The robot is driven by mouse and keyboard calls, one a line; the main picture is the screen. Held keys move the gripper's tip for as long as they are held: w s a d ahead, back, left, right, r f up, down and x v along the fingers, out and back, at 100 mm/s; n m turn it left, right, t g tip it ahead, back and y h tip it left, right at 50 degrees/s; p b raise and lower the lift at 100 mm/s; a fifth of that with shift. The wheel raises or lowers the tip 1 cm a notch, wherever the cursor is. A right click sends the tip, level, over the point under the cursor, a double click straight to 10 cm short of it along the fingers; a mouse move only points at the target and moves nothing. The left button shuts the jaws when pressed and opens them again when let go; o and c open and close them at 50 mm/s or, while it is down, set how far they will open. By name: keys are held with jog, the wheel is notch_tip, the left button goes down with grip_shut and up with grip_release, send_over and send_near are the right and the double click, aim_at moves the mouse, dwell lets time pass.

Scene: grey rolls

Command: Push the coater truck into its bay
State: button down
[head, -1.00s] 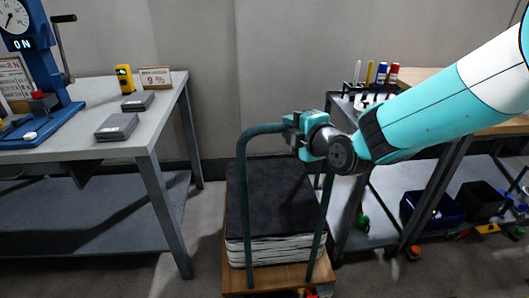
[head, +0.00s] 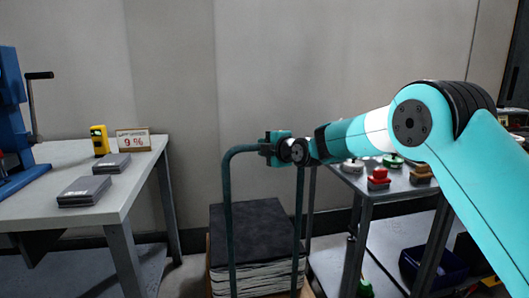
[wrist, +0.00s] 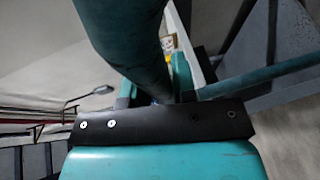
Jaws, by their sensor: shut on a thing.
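The coater truck is a wooden platform cart with a dark green tube handle (head: 228,215) and a stack of dark grey sheets with pale edges (head: 250,235) on its deck. It stands on the floor between two tables in the head view. My gripper (head: 272,150) is shut on the top bar of the handle, near its right part. In the wrist view the handle tube (wrist: 130,45) passes close in front of my gripper. Most of the deck is hidden under the stack, and no bay marking can be made out.
A grey table (head: 100,195) stands at the left with two grey blocks, a yellow meter (head: 99,141) and a "9 %" sign (head: 133,142). A metal bench with red and green items (head: 378,178) stands close at the right. A grey wall (head: 280,70) closes the back.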

jog(key=shift+w+r, duration=0.1)
jog(key=shift+r, duration=0.05)
jog(key=c, duration=0.9)
grip_release()
jog(key=shift+d, duration=0.2)
jog(key=shift+c, duration=0.2)
jog(key=shift+a, duration=0.1)
jog(key=b+v, duration=0.1)
jog(key=v, duration=1.6)
jog(key=shift+s, duration=0.3)
